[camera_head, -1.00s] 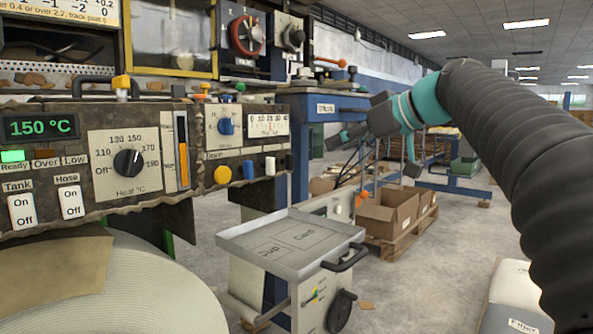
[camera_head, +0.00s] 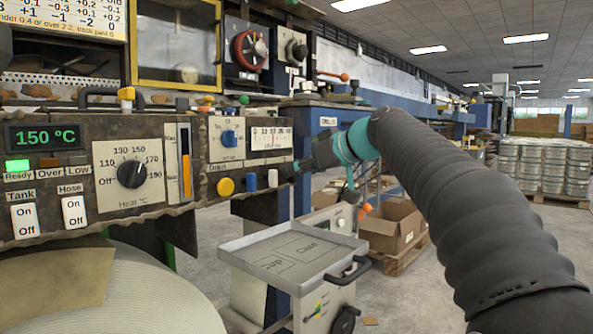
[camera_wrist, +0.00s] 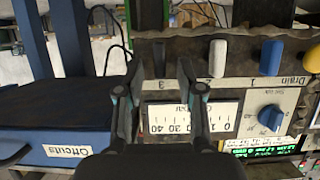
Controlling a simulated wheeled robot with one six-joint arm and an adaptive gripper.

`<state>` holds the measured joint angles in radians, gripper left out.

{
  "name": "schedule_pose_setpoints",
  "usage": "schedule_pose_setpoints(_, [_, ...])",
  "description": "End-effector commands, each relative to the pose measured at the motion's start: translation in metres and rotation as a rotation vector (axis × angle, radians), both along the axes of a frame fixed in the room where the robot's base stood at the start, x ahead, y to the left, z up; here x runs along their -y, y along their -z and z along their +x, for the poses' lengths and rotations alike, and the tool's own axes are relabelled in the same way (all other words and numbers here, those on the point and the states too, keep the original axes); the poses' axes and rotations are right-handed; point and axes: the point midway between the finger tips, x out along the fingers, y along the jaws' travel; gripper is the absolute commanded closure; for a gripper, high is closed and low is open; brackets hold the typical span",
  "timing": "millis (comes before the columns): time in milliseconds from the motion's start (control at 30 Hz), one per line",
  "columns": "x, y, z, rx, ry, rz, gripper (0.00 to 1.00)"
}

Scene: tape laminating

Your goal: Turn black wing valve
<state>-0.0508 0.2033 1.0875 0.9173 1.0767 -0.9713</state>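The black wing valve (camera_wrist: 159,58) shows in the wrist view as a dark upright shape above the number 3 on the grimy panel, partly hard to make out. It is last in a row with the white wing valve (camera_wrist: 217,58) and the blue wing valve (camera_wrist: 270,57). My gripper (camera_wrist: 160,68) is open, with one fingertip on either side of the black valve; I cannot tell whether they touch it. In the head view my gripper (camera_head: 296,169) is at the panel's right end, just right of the white valve (camera_head: 273,178), and hides the black valve.
A yellow knob (camera_head: 225,187) and a blue dial (camera_head: 229,138) are on the same panel. A grey tray cart (camera_head: 290,250) stands below. A blue bench marked Offcuts (camera_wrist: 60,150) is close beside my gripper. Cardboard boxes (camera_head: 392,226) lie on a pallet behind.

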Motion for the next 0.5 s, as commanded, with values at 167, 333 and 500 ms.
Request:
schedule_pose_setpoints(167, [-0.0071, 0.0036, 0.0058, 0.0, 0.001, 0.0, 0.62])
schedule_pose_setpoints(333, [-0.0079, 0.0039, 0.0063, 0.002, 0.001, 0.0, 0.62])
schedule_pose_setpoints(500, [-0.0077, 0.0039, 0.0061, 0.002, 0.001, 0.0, 0.78])
